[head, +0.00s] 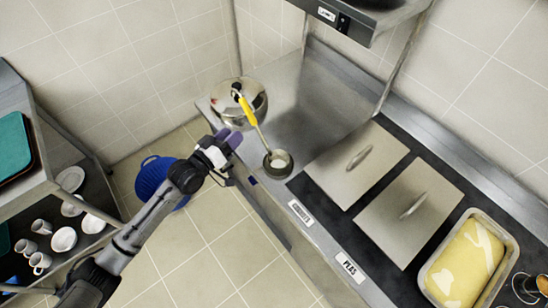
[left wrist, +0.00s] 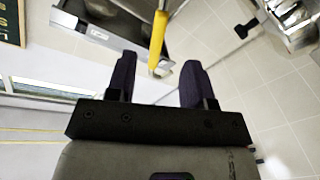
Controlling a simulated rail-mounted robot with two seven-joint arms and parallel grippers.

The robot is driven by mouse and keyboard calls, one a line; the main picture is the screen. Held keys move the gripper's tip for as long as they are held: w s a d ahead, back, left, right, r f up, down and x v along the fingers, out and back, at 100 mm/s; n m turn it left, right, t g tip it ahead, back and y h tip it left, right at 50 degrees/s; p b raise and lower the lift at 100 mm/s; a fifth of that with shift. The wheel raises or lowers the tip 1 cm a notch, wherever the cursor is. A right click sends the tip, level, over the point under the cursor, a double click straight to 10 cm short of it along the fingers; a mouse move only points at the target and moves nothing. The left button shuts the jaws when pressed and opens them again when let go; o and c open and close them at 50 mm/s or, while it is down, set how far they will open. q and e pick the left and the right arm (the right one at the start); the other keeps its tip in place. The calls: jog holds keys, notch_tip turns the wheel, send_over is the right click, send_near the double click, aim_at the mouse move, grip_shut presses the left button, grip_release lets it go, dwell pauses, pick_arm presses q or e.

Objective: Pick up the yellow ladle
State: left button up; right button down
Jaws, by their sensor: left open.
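The yellow ladle (head: 249,110) leans at a slant, its yellow handle with a black tip pointing up past the metal pot. Its bowl end rests at a small dark round holder (head: 270,170) on the steel counter. My left gripper (head: 230,138) is open and empty, just left of the ladle's shaft and apart from it. In the left wrist view the yellow handle (left wrist: 158,42) shows ahead, lined up between the two open purple fingers (left wrist: 157,70). My right gripper is not in view.
A shiny metal pot (head: 226,115) stands on the counter's far left end. Two steel lids (head: 343,165) and a tray with yellow food (head: 430,279) lie to the right. A blue basket (head: 150,178) is on the floor; a dish shelf (head: 55,190) stands left.

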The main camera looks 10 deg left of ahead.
aim_at(249, 120)
pick_arm(q)
jog(key=shift+b+x, duration=0.55)
jog(key=shift+x, duration=4.95)
jog(key=shift+c, duration=0.4)
jog(key=shift+s, duration=0.1)
grip_shut()
